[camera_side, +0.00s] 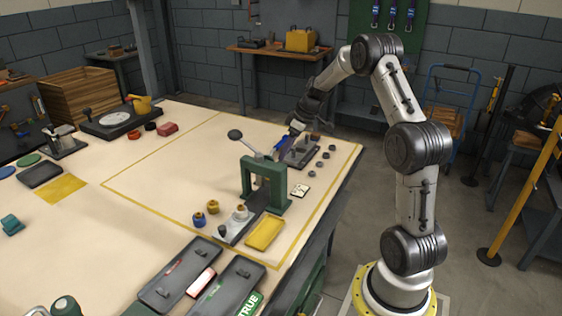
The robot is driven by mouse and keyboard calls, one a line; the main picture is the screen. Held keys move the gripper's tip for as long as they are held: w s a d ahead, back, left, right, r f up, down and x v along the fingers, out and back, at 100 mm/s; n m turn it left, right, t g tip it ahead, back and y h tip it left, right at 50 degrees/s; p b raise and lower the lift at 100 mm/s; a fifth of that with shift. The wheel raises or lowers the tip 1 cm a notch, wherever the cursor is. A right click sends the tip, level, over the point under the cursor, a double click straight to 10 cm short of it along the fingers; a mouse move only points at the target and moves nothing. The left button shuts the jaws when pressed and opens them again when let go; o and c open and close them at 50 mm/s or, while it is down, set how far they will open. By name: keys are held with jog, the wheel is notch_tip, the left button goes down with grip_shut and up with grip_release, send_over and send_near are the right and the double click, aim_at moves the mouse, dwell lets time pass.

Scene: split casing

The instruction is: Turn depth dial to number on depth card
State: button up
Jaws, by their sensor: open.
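A small white card (300,190) with dark marks lies on the table right of the green press (265,185); it may be the depth card, but its number is too small to read. I cannot pick out the depth dial for certain. My gripper (284,147) is low behind the press, beside a dark tray (301,154) holding small parts. It is open, with blue showing at its end. The press and its lever partly hide the fingers, and I cannot tell whether they touch anything.
Several small dark rings (325,156) lie right of the dark tray. A yellow tray (264,233), a blue part (199,220) and a yellow part (213,207) stand near the press. Grey trays (180,273) lie at the front. The table's middle left is clear.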

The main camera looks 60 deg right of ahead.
jog(key=v, duration=0.3)
jog(key=shift+s+r, duration=0.15)
jog(key=shift+r, duration=0.15)
jog(key=w+m+g, duration=0.5)
jog(key=w+m, duration=0.1)
jog(key=m, duration=0.1)
jog(key=shift+h, duration=0.3)
jog(key=f, duration=1.3)
jog(key=shift+a, duration=0.4)
jog(key=shift+r, duration=0.1)
jog(key=shift+m, duration=0.3)
grip_shut()
